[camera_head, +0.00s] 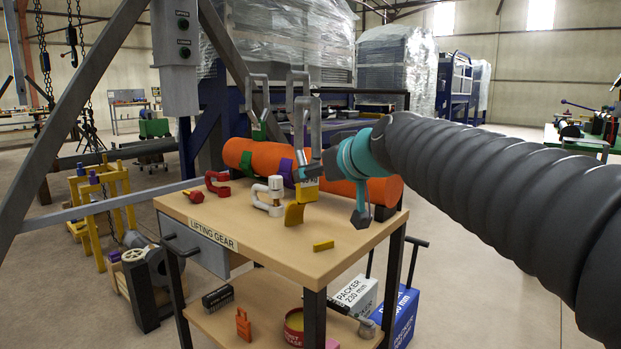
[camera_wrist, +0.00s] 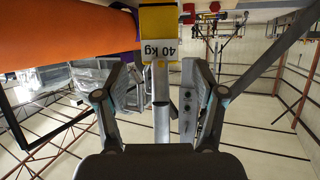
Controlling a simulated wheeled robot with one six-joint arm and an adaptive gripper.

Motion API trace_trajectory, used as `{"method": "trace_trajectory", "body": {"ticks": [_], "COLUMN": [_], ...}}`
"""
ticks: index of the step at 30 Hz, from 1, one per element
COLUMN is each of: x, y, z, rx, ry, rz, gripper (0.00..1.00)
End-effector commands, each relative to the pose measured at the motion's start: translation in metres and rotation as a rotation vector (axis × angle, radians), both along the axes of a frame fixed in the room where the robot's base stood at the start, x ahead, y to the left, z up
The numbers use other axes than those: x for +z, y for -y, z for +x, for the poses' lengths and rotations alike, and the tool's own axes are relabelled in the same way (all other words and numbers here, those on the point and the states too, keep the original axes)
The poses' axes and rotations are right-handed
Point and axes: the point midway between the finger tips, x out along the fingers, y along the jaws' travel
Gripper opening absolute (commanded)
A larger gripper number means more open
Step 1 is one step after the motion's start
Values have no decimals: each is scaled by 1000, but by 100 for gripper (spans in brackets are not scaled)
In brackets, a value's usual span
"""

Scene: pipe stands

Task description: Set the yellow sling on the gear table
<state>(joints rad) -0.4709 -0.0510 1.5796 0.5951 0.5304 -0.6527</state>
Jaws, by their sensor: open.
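In the wrist view, the yellow sling (camera_wrist: 160,19) bears a "40 kg" tag beside the pipe. A grey handle runs from it between my fingers. My gripper (camera_head: 312,172) is at this handle, with its fingers open on either side; the wrist view shows my gripper (camera_wrist: 155,80) with gaps beside the handle. Whether the sling touches the pipe is hidden. The gear table (camera_head: 262,238), labelled "LIFTING GEAR", stands in front and below.
The tabletop's front and right are mostly bare.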

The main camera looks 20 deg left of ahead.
Motion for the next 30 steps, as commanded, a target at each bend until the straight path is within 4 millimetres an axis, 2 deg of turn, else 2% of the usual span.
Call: {"method": "trace_trajectory", "body": {"ticks": [3,9,15,23,26,29,30], "x": [9,21,26,24,9,-27,-47], "y": [17,37,45,49,68,109,130], "z": [-16,-37,-46,-47,-55,-72,-83], "rx": [-2,-1,0,-5,-39,-119,-162], "ry": [2,0,-1,-6,-40,-119,-163], "rz": [1,0,-1,-4,-22,-61,-81], "gripper": [70,70,70,70,70,70,70]}}
